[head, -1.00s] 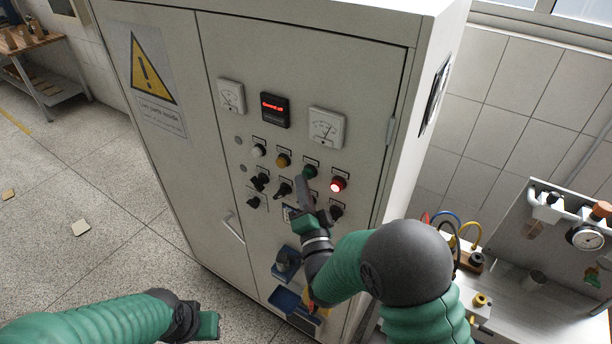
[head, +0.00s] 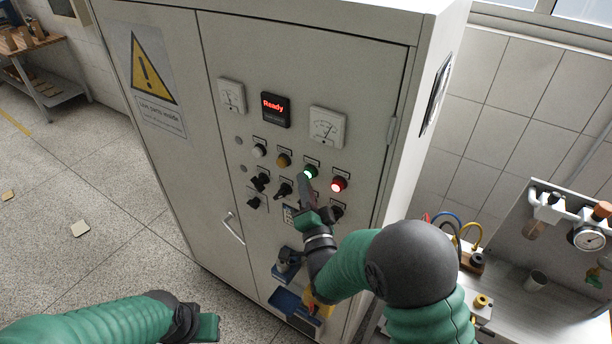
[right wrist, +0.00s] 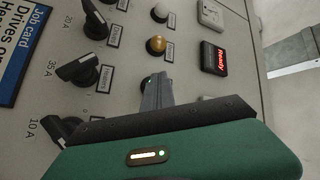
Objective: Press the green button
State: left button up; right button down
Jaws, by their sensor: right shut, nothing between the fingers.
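The green button (head: 310,172) is lit on the grey cabinet's panel, left of the lit red button (head: 339,184). My right gripper (head: 303,180) is shut and empty, its fingertips just below and left of the green button. In the right wrist view its fingers (right wrist: 156,82) cover most of the green button (right wrist: 146,83); I cannot tell whether they touch it. The display (head: 275,108) reads "Ready". My left gripper (head: 208,326) is low at the left, away from the cabinet; its fingers cannot be made out.
White (head: 259,150) and yellow (head: 283,160) buttons and several black rotary switches (head: 284,190) sit close to my right gripper. Two dial meters (head: 327,127) are above. A bench with a gauge (head: 588,239) stands at the right. The floor at the left is mostly clear.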

jog(key=shift+s+a+b, duration=0.35)
jog(key=shift+s+a, duration=0.15)
jog(key=shift+s, duration=0.15)
jog(key=s+a, duration=0.1)
jog(key=s, duration=0.1)
jog(key=s+a+b, duration=0.1)
jog(key=s+a, duration=0.1)
dwell(0.4)
dwell(0.5)
